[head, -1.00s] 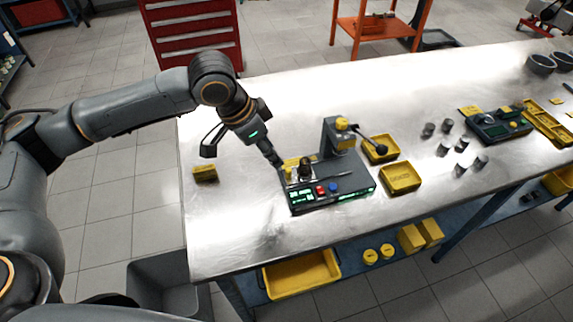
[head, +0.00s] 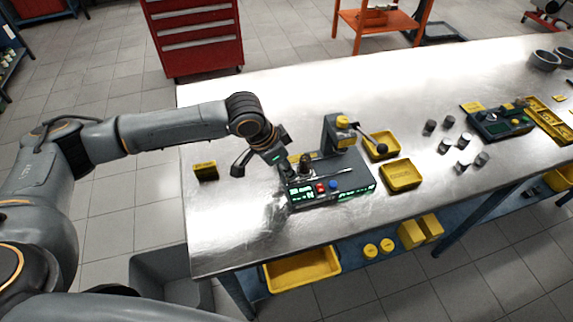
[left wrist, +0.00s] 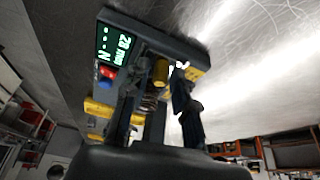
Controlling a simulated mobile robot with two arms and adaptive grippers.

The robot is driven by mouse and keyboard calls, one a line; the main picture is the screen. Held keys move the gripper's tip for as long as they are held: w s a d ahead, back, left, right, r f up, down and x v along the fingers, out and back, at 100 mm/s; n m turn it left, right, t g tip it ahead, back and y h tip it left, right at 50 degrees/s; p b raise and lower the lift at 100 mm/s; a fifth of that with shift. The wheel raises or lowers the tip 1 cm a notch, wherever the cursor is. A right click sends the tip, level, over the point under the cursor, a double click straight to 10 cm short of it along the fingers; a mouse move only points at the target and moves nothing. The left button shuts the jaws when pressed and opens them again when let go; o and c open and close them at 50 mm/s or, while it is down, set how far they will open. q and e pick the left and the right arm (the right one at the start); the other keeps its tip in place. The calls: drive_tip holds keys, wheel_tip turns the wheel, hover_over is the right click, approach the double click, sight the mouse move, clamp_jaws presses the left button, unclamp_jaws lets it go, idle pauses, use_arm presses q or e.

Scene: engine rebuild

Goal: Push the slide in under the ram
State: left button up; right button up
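The press (head: 346,184) stands on the steel bench, with a lit green display, a red and a blue button, and a lever with a dark ball. Its ram head (head: 342,122) has a yellow cap on the upright column. A dark upright part (head: 306,166) stands at the left of the press base, left of the column. The slide's edges are hard to make out. My left gripper (head: 283,180) is low at the press's left end, beside that part. In the left wrist view, dark gripper parts and press parts overlap below the display (left wrist: 116,46); contact and finger opening are unclear.
Yellow trays (head: 400,176) and (head: 382,146) lie right of the press. Several grey cylinders (head: 449,122) and a second dark device (head: 499,125) are farther right. The bench front is clear.

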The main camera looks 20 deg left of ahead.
use_arm(q)
clamp_jaws()
drive_tip(key=shift+w+d, duration=0.15)
drive_tip(key=w+d, duration=0.1)
drive_tip(key=d, duration=0.1)
drive_tip(key=w+d+p, duration=0.1)
drive_tip(key=w+d, duration=0.1)
drive_tip(key=d, duration=0.1)
drive_tip(key=w+d, duration=0.2)
drive_tip(key=shift+d+p, duration=0.2)
drive_tip(key=shift+p, duration=0.1)
drive_tip(key=shift+r, duration=0.1)
use_arm(e)
drive_tip(key=shift+w+d+r, duration=0.1)
drive_tip(key=shift+w+r, duration=0.4)
drive_tip(key=shift+r, duration=0.3)
